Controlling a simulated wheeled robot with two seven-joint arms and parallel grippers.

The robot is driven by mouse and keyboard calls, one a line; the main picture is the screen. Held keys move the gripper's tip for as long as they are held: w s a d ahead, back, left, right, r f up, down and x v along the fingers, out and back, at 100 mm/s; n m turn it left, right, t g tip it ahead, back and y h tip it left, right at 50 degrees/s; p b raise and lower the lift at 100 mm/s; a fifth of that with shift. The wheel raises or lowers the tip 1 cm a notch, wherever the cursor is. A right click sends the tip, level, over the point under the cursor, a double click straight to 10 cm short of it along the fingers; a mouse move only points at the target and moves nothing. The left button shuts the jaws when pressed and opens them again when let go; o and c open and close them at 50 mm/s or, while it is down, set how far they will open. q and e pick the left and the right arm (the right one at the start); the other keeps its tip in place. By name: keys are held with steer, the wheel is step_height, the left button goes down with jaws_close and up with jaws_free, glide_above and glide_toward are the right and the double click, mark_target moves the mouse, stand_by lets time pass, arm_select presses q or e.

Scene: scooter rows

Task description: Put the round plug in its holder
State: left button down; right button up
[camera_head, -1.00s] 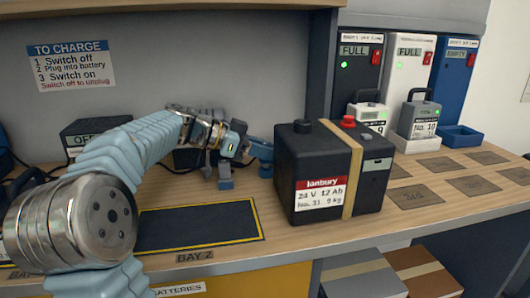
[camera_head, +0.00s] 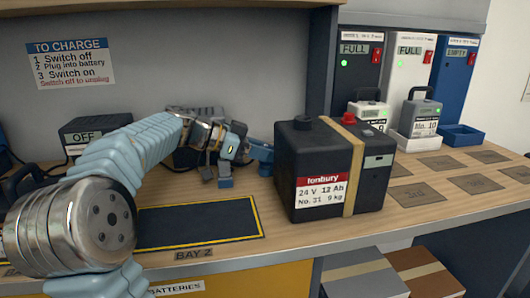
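My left arm comes in from the left across the bench, and my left gripper (camera_head: 232,150) is at the back of it, left of the black battery. The fingers are small and partly hidden by the wrist, so I cannot tell whether they are open. A blue fitting (camera_head: 261,152), possibly a holder, is just right of the gripper. A small blue and grey block (camera_head: 224,176) stands below it. A small grey piece (camera_head: 207,174) hangs or stands beside that block. I cannot make out the round plug for certain. My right gripper is not in view.
A black battery (camera_head: 319,192) with a tan strap stands close right of the gripper. A dark charger box (camera_head: 187,156) is behind the wrist, with a cable nearby. The yellow-edged Bay 2 mat (camera_head: 199,228) in front is empty.

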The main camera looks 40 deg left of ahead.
arm_select(q)
steer(key=shift+f, duration=0.2)
steer(key=c, duration=0.8)
jaws_free()
steer(key=v, duration=1.4)
steer(key=shift+d, duration=0.1)
